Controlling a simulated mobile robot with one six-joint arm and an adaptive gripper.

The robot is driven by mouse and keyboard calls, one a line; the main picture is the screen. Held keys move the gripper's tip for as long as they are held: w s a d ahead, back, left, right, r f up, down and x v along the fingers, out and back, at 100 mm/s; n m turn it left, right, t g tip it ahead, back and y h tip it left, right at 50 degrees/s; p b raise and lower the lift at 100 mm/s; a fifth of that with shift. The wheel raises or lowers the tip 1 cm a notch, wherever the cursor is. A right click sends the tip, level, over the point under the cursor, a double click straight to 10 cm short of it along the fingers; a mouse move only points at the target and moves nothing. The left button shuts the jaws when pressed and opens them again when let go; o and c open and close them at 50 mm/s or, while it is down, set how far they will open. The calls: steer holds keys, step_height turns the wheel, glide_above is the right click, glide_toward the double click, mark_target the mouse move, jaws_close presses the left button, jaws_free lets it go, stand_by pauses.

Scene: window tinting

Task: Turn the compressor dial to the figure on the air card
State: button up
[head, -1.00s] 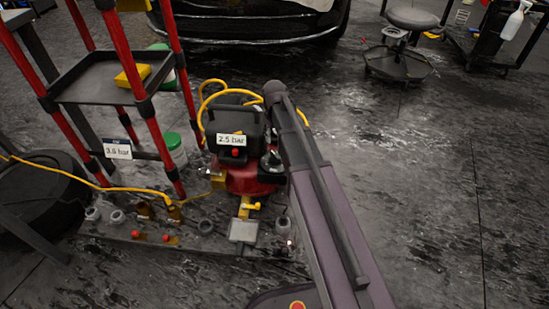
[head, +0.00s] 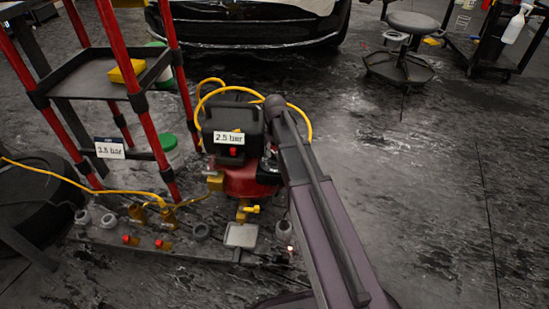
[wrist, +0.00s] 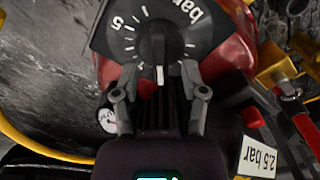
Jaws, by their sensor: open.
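The compressor (head: 245,178) is a red tank with a black top, standing left of my arm in the head view. Its dial (wrist: 158,42) is a black knob on a dark plate with white ticks, a "5" and "bar". A white pointer mark shows at the knob's near end. My gripper (wrist: 160,72) is open, its two fingertips either side of the knob's near end; I cannot tell whether they touch it. In the head view my arm hides the gripper. The air card (head: 110,148) hangs on the red-posted rack and seems to read 3.5 bar.
A "2.5 bar" label (head: 228,138) is on the compressor, also in the wrist view (wrist: 257,157). Yellow hose (head: 90,188) runs to brass fittings (head: 150,213) at left. A rack (head: 95,80) stands left, a stool (head: 408,45) far right.

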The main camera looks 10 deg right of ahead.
steer(key=shift+f+b, duration=0.65)
steer(key=shift+f, duration=0.25)
jaws_close()
